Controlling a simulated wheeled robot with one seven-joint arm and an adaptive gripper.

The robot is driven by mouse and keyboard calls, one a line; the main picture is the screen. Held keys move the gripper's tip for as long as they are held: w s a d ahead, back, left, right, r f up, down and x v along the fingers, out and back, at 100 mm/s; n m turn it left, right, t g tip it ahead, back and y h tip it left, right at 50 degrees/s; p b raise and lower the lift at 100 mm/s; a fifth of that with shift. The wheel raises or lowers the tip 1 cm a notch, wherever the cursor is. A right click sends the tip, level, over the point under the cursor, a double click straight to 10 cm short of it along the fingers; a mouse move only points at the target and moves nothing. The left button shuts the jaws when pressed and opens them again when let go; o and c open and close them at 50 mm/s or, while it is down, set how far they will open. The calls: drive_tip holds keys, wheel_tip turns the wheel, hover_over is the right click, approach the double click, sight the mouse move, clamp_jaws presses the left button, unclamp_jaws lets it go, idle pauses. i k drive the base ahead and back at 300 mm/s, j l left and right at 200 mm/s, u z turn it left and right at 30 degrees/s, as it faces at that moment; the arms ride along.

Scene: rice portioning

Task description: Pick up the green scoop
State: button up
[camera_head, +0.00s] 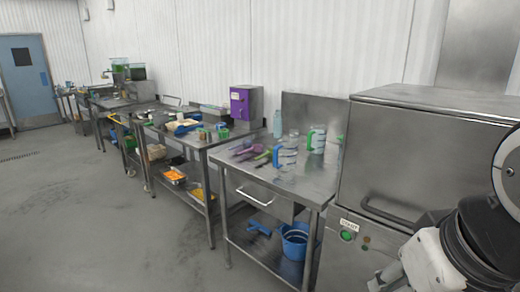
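A small green utensil, which looks like the green scoop (263,155), lies on the steel table (300,187) in the middle of the view, beside a purple scoop (247,152). It is too small to make out its bowl and handle clearly. A clear jug (288,157) with a green handle stands just right of it, close by. My arm shows at the lower right edge, well apart from the scoop. My gripper cannot be made out.
More jugs (317,140) and a bottle (278,123) stand behind on the table. A large steel machine (430,150) is at the right. A blue bucket (294,240) sits on the lower shelf. Farther tables line the wall. The floor (90,210) at left is clear.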

sight(269, 154)
drive_tip(key=i+j+z, duration=0.1)
drive_tip(key=i+j, duration=0.15)
drive_tip(key=i, duration=0.15)
drive_tip(key=i+j+z, duration=0.15)
drive_tip(key=i+j, duration=0.15)
drive_tip(key=i+j+z, duration=0.1)
drive_tip(key=i+j, duration=0.25)
drive_tip(key=i+j+z, duration=0.1)
drive_tip(key=i+j, duration=0.3)
drive_tip(key=i+j+z, duration=0.1)
drive_tip(key=i+j, duration=0.2)
drive_tip(key=i+j+z, duration=0.15)
drive_tip(key=i+j, duration=0.15)
drive_tip(key=j, duration=0.2)
drive_tip(key=i+j+z, duration=0.1)
drive_tip(key=i+j, duration=0.2)
drive_tip(key=j, duration=0.15)
drive_tip(key=i+j+z, duration=0.1)
drive_tip(key=i+j, duration=0.15)
drive_tip(key=j, duration=0.25)
